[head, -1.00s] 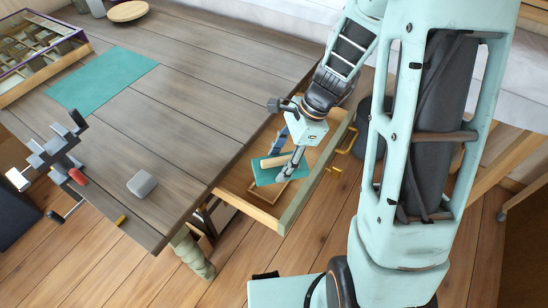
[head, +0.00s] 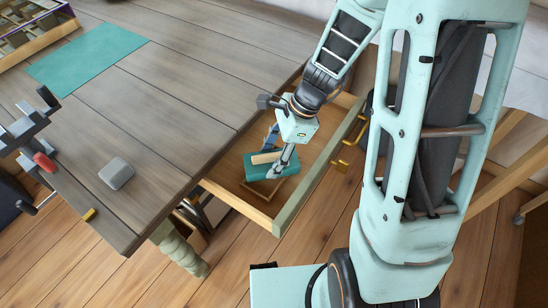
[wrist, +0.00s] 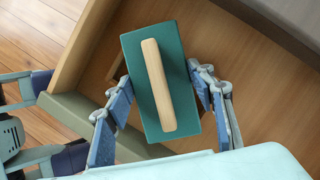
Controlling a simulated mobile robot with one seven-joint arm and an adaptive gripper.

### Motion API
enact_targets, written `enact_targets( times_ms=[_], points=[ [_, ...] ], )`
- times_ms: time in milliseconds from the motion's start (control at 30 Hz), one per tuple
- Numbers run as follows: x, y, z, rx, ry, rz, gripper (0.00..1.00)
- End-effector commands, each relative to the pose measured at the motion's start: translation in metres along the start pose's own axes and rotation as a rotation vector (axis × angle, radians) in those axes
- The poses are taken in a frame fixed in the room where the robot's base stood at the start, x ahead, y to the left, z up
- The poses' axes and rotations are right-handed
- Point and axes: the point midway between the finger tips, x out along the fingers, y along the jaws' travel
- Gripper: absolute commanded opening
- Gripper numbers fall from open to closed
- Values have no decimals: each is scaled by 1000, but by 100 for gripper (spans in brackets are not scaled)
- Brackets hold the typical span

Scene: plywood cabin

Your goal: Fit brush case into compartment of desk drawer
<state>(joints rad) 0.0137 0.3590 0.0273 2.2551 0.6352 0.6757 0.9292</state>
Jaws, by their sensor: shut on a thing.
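The brush case is a teal block (head: 258,173) with a pale wooden bar along its top; it also shows in the wrist view (wrist: 177,58). My gripper (head: 279,162) is shut on the case, with one finger along each long side in the wrist view (wrist: 162,98). The case is over the open desk drawer (head: 233,189), inside its outline. I cannot tell whether it touches the drawer floor. A thin wooden strip (head: 257,198) shows beside the case; the compartment is mostly hidden by the case and gripper.
The grey plank desk (head: 165,115) lies left of the drawer. On it are a teal mat (head: 88,62), a grey rounded block (head: 116,173) and a divided tray (head: 35,35). The drawer front (head: 318,172) has brass handles. Bare drawer floor shows around the case.

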Motion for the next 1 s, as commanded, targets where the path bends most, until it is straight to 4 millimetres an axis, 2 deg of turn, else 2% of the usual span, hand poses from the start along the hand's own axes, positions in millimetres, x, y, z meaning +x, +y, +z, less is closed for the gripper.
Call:
enact_targets(
  times_ms=[667,700,833,1000],
  points=[
    [10,0,-4,1,0,0,18],
    [10,0,-4,1,0,0,52],
    [10,0,-4,1,0,0,67],
    [10,0,-4,0,0,0,68]
  ],
)
